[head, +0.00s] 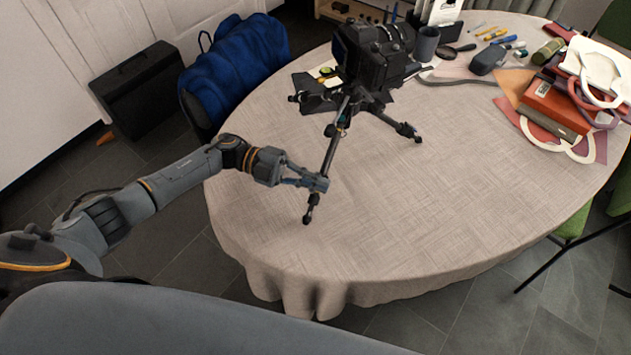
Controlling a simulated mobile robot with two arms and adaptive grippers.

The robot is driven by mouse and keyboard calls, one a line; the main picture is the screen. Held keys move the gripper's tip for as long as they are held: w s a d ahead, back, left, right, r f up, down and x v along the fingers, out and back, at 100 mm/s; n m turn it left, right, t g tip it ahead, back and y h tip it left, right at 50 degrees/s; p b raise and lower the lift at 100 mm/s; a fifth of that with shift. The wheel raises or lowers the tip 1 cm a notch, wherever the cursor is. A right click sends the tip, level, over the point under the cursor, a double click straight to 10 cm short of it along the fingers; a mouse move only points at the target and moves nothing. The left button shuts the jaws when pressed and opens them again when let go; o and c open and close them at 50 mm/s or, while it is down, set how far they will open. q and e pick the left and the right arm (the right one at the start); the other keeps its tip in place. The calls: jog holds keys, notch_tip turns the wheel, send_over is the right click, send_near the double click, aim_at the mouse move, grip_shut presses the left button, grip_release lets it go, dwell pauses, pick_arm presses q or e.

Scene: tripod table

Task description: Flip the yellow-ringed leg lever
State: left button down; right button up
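A small black tripod (361,97) stands on the round table (420,200) with a black camera (372,52) on top. Its legs are spread; one leg (331,150) reaches toward the near left, another (396,123) to the right. My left gripper (319,183) is at the lower part of the near leg, just above its foot (308,214). Its fingertips overlap the leg in the picture; whether they grip it is too small to tell. I cannot make out a yellow-ringed lever; small teal and yellow details near the leg tops are unclear. My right gripper is out of view.
A grey mug (426,43), a magnifying glass (456,49), a dark case (486,61) and several pens stand or lie at the back. Red books (555,101) and paper cutouts crowd the right. A chair with blue cloth (236,65) is at left. The near tabletop is clear.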

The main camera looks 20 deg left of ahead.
pick_arm(q)
jog(key=n, duration=0.1)
jog(key=w+r+n+p, duration=0.1)
jog(key=n, duration=0.1)
jog(key=shift+w+d+r+n, duration=0.1)
jog(key=shift+w+r+n, duration=0.05)
jog(key=shift+n, duration=0.6)
jog(key=shift+w+r+n, duration=0.1)
jog(key=shift+w+n, duration=0.05)
jog(key=shift+n, duration=0.6)
jog(key=c, duration=1.8)
grip_release()
jog(key=shift+c, duration=0.2)
jog(key=a+r, duration=0.1)
jog(key=a, duration=1.1)
jog(key=shift+w, duration=0.4)
